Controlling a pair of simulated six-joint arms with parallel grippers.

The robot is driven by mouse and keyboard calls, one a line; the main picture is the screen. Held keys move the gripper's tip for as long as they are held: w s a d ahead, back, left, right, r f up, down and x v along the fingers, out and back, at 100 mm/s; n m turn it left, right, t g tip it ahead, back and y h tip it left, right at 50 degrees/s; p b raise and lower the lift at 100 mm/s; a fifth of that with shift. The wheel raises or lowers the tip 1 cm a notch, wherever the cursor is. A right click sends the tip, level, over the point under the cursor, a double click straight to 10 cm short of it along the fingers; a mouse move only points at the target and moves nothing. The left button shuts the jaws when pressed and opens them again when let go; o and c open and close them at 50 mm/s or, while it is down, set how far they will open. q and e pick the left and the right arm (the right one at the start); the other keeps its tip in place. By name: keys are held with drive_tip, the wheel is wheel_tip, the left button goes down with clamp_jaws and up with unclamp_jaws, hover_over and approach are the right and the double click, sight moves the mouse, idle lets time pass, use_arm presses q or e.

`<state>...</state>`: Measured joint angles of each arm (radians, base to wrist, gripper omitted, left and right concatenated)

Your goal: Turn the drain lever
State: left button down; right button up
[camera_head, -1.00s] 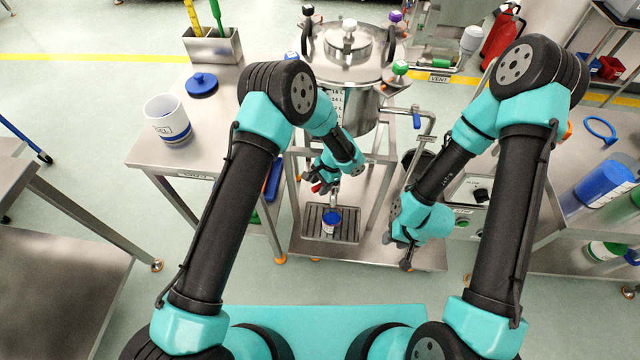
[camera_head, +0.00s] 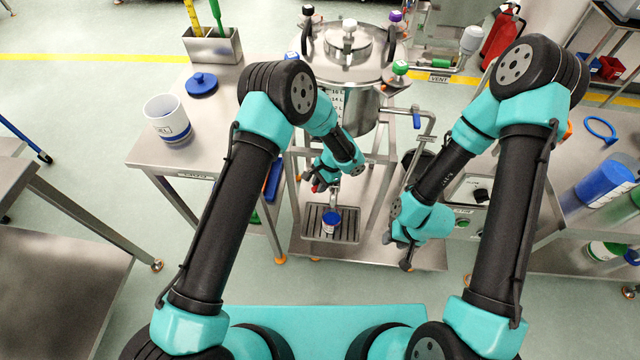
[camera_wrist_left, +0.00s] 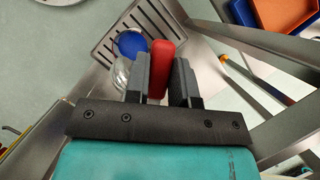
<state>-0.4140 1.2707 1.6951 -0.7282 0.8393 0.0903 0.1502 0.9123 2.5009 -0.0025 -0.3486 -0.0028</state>
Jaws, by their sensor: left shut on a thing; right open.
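The red drain lever (camera_wrist_left: 160,62) is between the two fingers of my left gripper (camera_wrist_left: 160,78), which is shut on it, in the left wrist view. In the head view my left gripper (camera_head: 318,186) is below the steel tank (camera_head: 350,100), and only a little red shows by it. A small jar with a blue lid (camera_head: 330,219) stands on the slotted drip tray (camera_head: 348,236) below the outlet. The jar also shows in the left wrist view (camera_wrist_left: 131,44). My right gripper (camera_head: 408,262) is open and empty, low over the right part of the stand.
A side table (camera_head: 148,152) on the left holds a white tub (camera_head: 166,124), a blue lid (camera_head: 202,84) and a steel tool box (camera_head: 213,46). A pipe with a blue handle (camera_head: 417,120) is beside the tank.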

sight(334, 197)
use_arm(q)
drive_tip(key=shift+s+d, duration=0.1)
drive_tip(key=shift+s, duration=0.05)
drive_tip(key=shift+s+d+n+g+h, duration=0.45)
drive_tip(key=shift+d+n, duration=0.3)
drive_tip(key=shift+n, duration=1)
drive_tip(key=shift+s+d+n+g+h, duration=0.2)
drive_tip(key=shift+s+d+n+h, duration=0.45)
drive_tip(key=shift+n, duration=1.05)
drive_tip(key=shift+s+d+n+g+h, duration=0.35)
drive_tip(key=shift+d+n+h, duration=0.4)
drive_tip(key=shift+n, duration=1)
drive_tip(key=shift+d, duration=0.15)
drive_tip(key=c, duration=1)
unclamp_jaws()
drive_tip(key=shift+o, duration=0.2)
drive_tip(key=shift+w, duration=0.1)
drive_tip(key=v, duration=0.7)
drive_tip(key=shift+r, duration=0.25)
